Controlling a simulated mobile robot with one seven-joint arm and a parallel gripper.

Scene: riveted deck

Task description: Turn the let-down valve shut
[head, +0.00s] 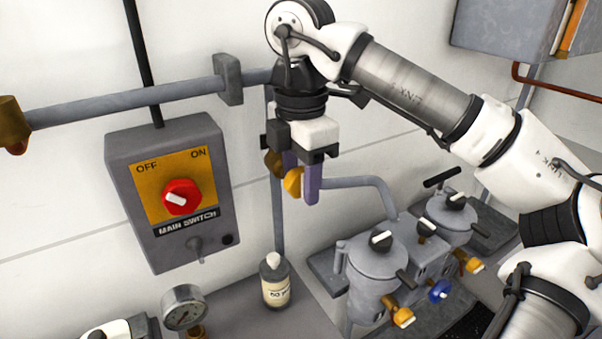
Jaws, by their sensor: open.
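My gripper (301,180) hangs from the arm with its purple fingers pointing down. It is open. A brass valve knob (292,183) on the vertical grey pipe (279,220) shows at the fingers, seemingly between them. I cannot tell whether the fingers touch it. Another brass part shows just behind it, partly hidden by the near finger. No readable label names the let-down valve, and the knob's turned position cannot be told.
A grey switch box (125,170) with a red knob (181,197) is on the wall at left. Below stand a labelled bottle (275,283) and a pressure gauge (183,307). Grey canisters (372,265) with brass and blue knobs stand at right. A horizontal pipe (125,103) crosses the wall.

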